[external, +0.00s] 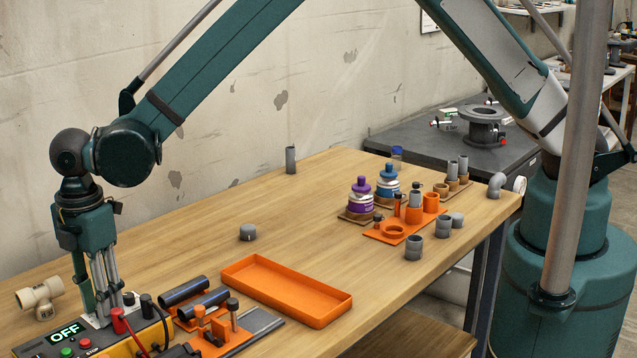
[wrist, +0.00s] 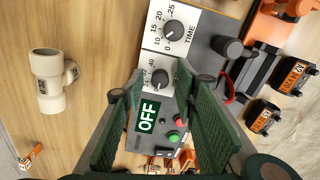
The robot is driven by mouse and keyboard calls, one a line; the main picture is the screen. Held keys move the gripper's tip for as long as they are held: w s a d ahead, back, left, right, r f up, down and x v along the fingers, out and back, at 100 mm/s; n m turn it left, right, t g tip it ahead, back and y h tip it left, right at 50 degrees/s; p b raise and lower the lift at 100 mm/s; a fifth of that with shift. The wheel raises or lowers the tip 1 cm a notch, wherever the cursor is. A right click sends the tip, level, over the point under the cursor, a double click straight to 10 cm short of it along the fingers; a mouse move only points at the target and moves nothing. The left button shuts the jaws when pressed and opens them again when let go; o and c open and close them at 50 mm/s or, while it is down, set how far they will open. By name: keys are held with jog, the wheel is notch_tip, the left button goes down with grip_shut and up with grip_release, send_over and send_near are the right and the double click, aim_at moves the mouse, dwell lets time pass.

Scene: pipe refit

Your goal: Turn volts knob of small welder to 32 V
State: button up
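The small welder (wrist: 152,138) has a grey panel with a lit display (wrist: 149,113) reading OFF. The display also shows in the external view (external: 65,333). The volts knob (wrist: 160,78) is a dark round knob on a white dial plate; its exact setting is too small to read. A second knob, marked TIME (wrist: 173,32), sits above it in the wrist view. My gripper (wrist: 168,88) is open, with its green fingers on either side of the volts knob; contact cannot be told. In the external view my gripper (external: 97,314) points down over the welder, hiding its knobs.
Red and green buttons (wrist: 174,128) sit beside the display. Black clamps with orange labels (wrist: 265,116) are at right. Dark pipes (external: 185,292) and an orange tray (external: 287,290) lie beside the welder. The table middle is mostly clear.

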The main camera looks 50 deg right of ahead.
jog(key=shift+c, duration=0.6)
jog(key=c, duration=0.8)
jog(key=shift+m, duration=0.4)
jog(key=shift+f+m+b, duration=0.1)
jog(key=shift+m+b, duration=0.7)
jog(key=shift+m, duration=0.4)
jog(key=m+b, duration=0.1)
jog(key=m, duration=0.3)
jog(key=shift+b, duration=0.3)
jog(key=m+b, duration=0.1)
jog(key=m, duration=0.5)
jog(key=m+b, duration=0.1)
jog(key=m, duration=0.3)
jog(key=shift+m, duration=0.3)
